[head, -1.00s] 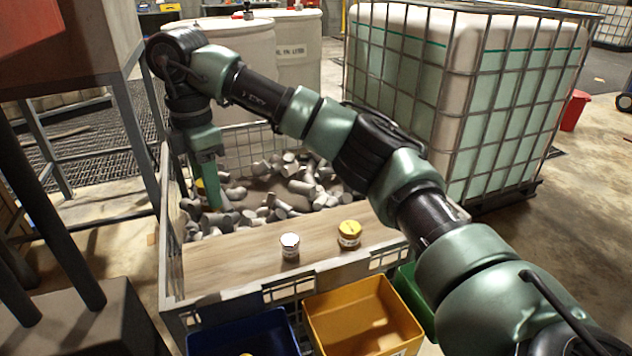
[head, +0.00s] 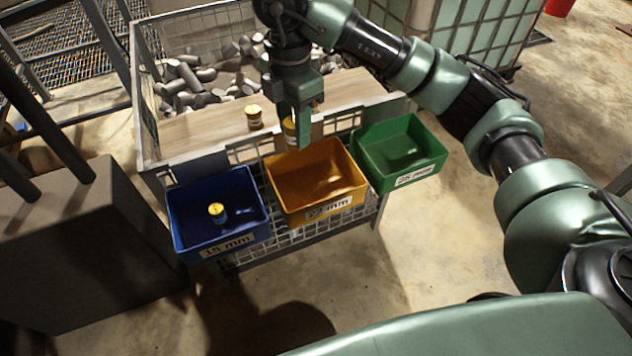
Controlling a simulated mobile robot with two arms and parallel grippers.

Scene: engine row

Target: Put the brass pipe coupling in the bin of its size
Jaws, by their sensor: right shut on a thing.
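My right gripper (head: 298,138) points down above the back edge of the yellow bin (head: 318,181). It is shut on a brass pipe coupling (head: 290,131) with a pale label, partly hidden by the fingers. The bin's label seems to read 22 mm. To its left is the blue bin (head: 182,212), labelled 15 mm, with a small yellow-topped coupling (head: 217,211) inside. My left gripper is out of view.
The bins hang on the front of a wire mesh crate (head: 146,95) with many grey fittings (head: 185,72) behind the board. A dark box-like block (head: 90,240) stands at left. A caged tank (head: 470,30) stands behind my right arm. The floor at right is clear.

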